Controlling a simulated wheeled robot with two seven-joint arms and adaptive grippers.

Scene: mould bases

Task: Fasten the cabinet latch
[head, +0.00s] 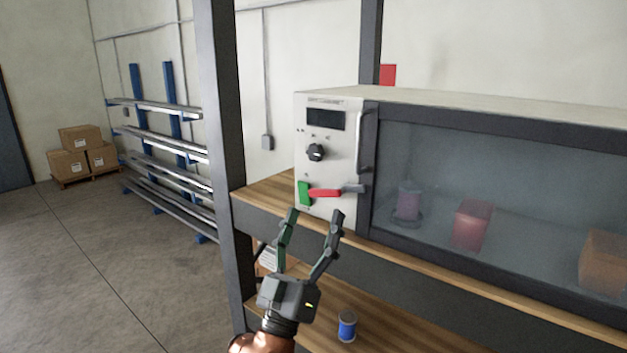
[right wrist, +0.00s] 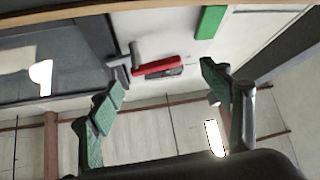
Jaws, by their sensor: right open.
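The cabinet (head: 332,163) is a pale box on a wooden shelf, with a dark-framed glass door (head: 480,190) that looks shut. On its front panel the latch (head: 325,193) has a red lever lying nearly level, with a grey end reaching toward the door frame. A green block (head: 305,194) sits just left of the lever. My right gripper (head: 314,215) is open and empty, its fingers pointing up just below the latch. In the right wrist view the red lever (right wrist: 158,66) shows between the spread fingers (right wrist: 160,82), apart from them. My left gripper is out of view.
A dark shelf post (head: 222,150) stands left of the cabinet. A knob (head: 315,152) and vertical door handle (head: 361,140) are above the latch. Blurred items show behind the glass. A blue spool (head: 347,325) stands on the lower shelf.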

